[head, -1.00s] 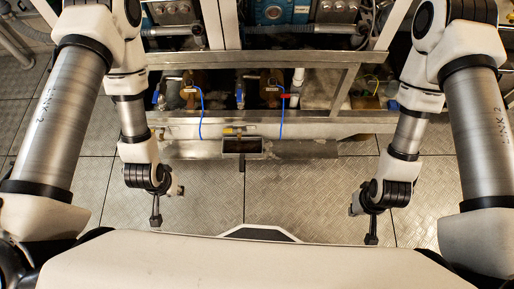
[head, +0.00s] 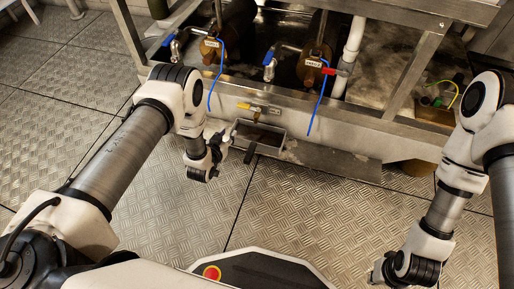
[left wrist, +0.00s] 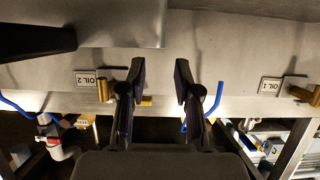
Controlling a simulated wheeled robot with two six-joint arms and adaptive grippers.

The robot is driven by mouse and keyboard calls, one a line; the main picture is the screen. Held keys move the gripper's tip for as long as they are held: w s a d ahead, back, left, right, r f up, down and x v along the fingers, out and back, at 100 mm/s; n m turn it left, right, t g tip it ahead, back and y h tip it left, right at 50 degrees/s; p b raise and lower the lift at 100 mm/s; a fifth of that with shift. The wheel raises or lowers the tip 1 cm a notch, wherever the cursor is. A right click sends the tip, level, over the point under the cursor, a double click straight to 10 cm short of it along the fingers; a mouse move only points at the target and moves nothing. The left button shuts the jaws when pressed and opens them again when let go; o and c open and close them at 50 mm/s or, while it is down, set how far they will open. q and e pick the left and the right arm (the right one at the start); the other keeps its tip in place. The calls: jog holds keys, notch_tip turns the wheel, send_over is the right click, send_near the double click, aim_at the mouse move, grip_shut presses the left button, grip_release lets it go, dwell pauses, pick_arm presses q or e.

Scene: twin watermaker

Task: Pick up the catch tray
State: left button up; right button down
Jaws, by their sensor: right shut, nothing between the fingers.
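The catch tray (head: 272,150) is a small open metal box at the front of the frame, below a yellow-handled valve, with a dark handle (head: 251,153) toward me. In the left wrist view, its grey wall (left wrist: 122,24) appears at the top, with the black handle (left wrist: 35,42) at upper left. My left gripper (head: 225,142) is just left of the tray and apart from it. Its fingers (left wrist: 158,82) are open with nothing between them. My right gripper (head: 378,276) is low at the lower right, shut and empty, far from the tray; its fingertips are hardly visible.
A metal frame holds brown filter housings (head: 311,66), blue-handled valves and blue tubes (head: 317,105) above the tray. OIL 2 (left wrist: 85,79) and OIL 1 (left wrist: 270,85) labels appear upside down in the left wrist view. The plated floor (head: 300,215) in front is clear.

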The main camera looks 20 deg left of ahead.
aim_at(234, 126)
pick_arm(q)
jog(key=b+x, duration=0.1)
jog(key=x, duration=0.1)
jog(key=b+x, duration=0.2)
jog(key=x, duration=0.1)
jog(key=b+x, duration=0.2)
jog(key=x, duration=0.1)
jog(key=shift+s+a+f, duration=0.1)
jog(key=shift+a+f, duration=0.05)
jog(key=shift+f, duration=0.2)
jog(key=shift+r, duration=0.2)
grip_shut()
